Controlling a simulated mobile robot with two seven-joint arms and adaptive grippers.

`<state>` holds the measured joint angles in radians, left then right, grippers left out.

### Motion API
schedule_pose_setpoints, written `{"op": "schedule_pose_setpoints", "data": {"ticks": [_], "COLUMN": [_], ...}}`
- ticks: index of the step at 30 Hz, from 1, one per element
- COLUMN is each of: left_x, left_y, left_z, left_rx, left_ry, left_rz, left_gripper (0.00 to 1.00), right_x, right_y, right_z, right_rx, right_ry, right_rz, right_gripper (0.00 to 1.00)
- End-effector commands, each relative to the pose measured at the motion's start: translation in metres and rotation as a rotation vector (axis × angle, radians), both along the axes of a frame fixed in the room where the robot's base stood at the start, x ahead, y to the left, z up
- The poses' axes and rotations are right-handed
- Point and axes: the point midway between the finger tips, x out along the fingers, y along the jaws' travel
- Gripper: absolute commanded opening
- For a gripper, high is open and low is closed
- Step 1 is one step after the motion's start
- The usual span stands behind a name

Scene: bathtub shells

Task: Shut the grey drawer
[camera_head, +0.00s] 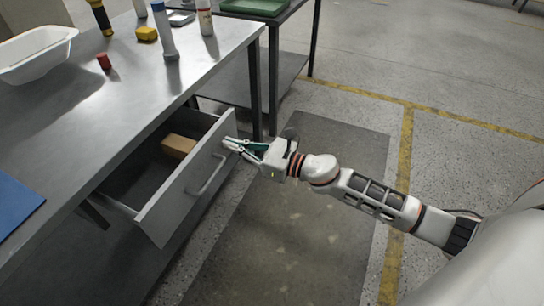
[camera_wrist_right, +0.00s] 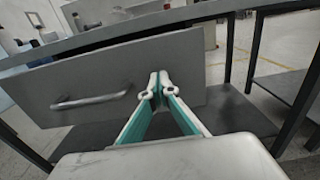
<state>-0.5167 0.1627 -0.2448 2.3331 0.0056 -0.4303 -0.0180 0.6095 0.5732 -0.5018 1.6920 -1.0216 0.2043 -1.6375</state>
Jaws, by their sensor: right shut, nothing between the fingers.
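The grey drawer (camera_head: 185,189) hangs open under the metal workbench in the head view. A tan block (camera_head: 178,145) lies inside it. The drawer front has a bar handle (camera_head: 206,176), which also shows in the right wrist view (camera_wrist_right: 90,101). My right gripper (camera_head: 229,143) is shut and empty, with its fingertips at the upper far end of the drawer front, beyond the handle. In the right wrist view the closed fingertips (camera_wrist_right: 158,82) overlap the drawer front (camera_wrist_right: 190,70); whether they touch it I cannot tell. My left gripper is not in view.
The workbench top (camera_head: 150,85) carries a white basin (camera_head: 38,55), a red block (camera_head: 104,62), a yellow block (camera_head: 146,34), bottles and a blue mat (camera_head: 14,205). A second table with a green tray (camera_head: 255,7) stands behind. The floor on the right is clear.

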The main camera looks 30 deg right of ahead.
Motion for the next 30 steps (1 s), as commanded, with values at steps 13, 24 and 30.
{"op": "schedule_pose_setpoints", "data": {"ticks": [13,24,30], "left_x": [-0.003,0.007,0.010], "left_y": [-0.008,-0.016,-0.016], "left_z": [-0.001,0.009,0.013], "left_rx": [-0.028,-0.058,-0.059], "left_ry": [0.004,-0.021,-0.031], "left_rz": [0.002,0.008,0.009], "left_gripper": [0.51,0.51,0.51], "right_x": [0.079,0.106,0.109], "right_y": [0.062,0.084,0.085], "right_z": [-0.003,-0.002,0.000], "right_rx": [0.000,0.000,0.000], "right_ry": [0.003,0.003,0.000], "right_rz": [0.001,0.000,0.000], "right_gripper": [0.00,0.00,0.00]}}
